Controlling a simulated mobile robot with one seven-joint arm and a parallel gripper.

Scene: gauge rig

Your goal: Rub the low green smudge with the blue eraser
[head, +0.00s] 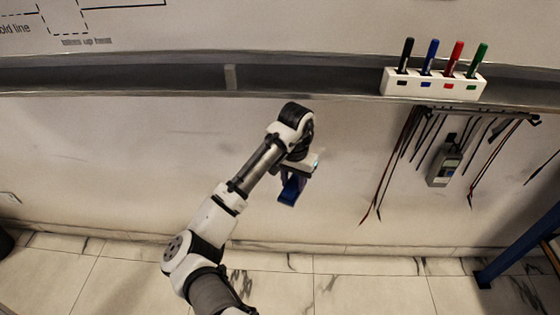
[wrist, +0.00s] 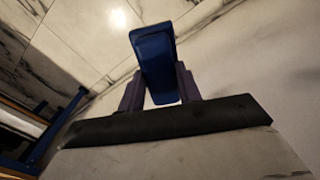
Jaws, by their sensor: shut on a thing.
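The blue eraser (head: 289,191) hangs in my gripper (head: 293,180) in the head view, below the whiteboard tray and in front of the lower wall. In the wrist view the blue eraser (wrist: 155,62) sits between the two dark purple fingers of my gripper (wrist: 158,88), which is shut on it. It looks tilted. The head view shows only the bottom strip of the whiteboard (head: 250,25), with drawn lines and lettering at the left. I cannot make out a green smudge in either view.
A metal tray ledge (head: 180,80) runs along the board's bottom. A white holder (head: 432,85) with several markers stands on it at the right. Cables and a grey meter (head: 444,165) hang below. A blue frame (head: 520,245) stands at the lower right. The tiled floor (head: 370,290) looks clear.

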